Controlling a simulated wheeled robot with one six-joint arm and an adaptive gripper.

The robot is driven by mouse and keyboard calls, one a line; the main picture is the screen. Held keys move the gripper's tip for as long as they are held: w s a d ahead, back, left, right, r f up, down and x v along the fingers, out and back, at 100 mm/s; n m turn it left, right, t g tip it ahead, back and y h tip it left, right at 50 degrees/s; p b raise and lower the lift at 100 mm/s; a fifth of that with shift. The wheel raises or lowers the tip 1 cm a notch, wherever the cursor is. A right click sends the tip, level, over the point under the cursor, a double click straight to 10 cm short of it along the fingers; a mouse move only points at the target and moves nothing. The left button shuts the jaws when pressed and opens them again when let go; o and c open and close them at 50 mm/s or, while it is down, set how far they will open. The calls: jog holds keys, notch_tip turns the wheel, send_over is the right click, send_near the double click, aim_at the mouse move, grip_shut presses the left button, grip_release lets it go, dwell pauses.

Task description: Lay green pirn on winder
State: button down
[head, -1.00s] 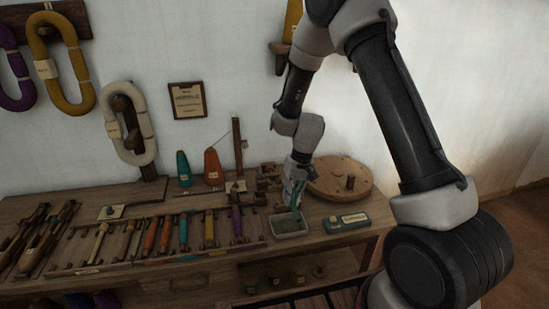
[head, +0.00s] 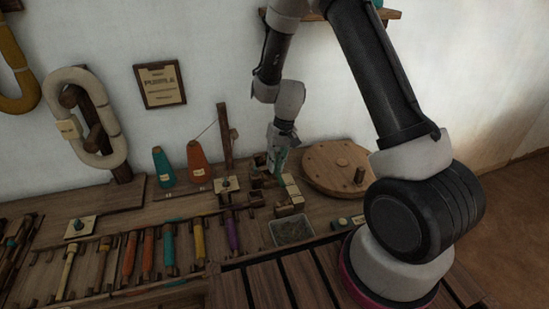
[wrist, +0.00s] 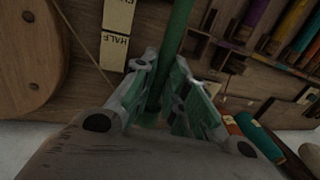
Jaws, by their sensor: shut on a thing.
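The green pirn (wrist: 180,28) is held in my gripper (wrist: 167,82); it runs up between the fingers in the wrist view, its far end cut off by the frame. In the head view my gripper (head: 279,158) points down over the wooden blocks of the winder (head: 258,172), and only a little green shows beside the fingers. Whether the pirn touches the winder cannot be told.
A grey tray (head: 272,240) lies in front of the winder. A rack of coloured pirns (head: 200,240) is to the left. A teal cone (head: 163,168) and an orange cone (head: 198,163) stand behind it. Labelled cards (wrist: 114,50) lie close to my gripper.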

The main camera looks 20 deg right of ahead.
jog(key=shift+d+x, duration=0.25)
jog(key=shift+x, duration=1)
jog(key=shift+d+x, duration=0.25)
jog(key=shift+x, duration=1)
jog(key=shift+d+x, duration=0.3)
jog(key=shift+x, duration=0.95)
jog(key=shift+w+f, duration=0.2)
jog(key=c, duration=1)
grip_release()
jog(key=shift+c, duration=0.2)
jog(key=shift+s+a+v, duration=0.1)
jog(key=shift+a+v, duration=0.15)
jog(key=shift+v, duration=1.05)
jog(key=shift+s+a+v, duration=0.1)
jog(key=shift+a+v, duration=0.2)
jog(key=shift+v, duration=1)
jog(key=shift+a+v, duration=0.25)
jog(key=shift+v, duration=1.05)
jog(key=shift+r, duration=0.2)
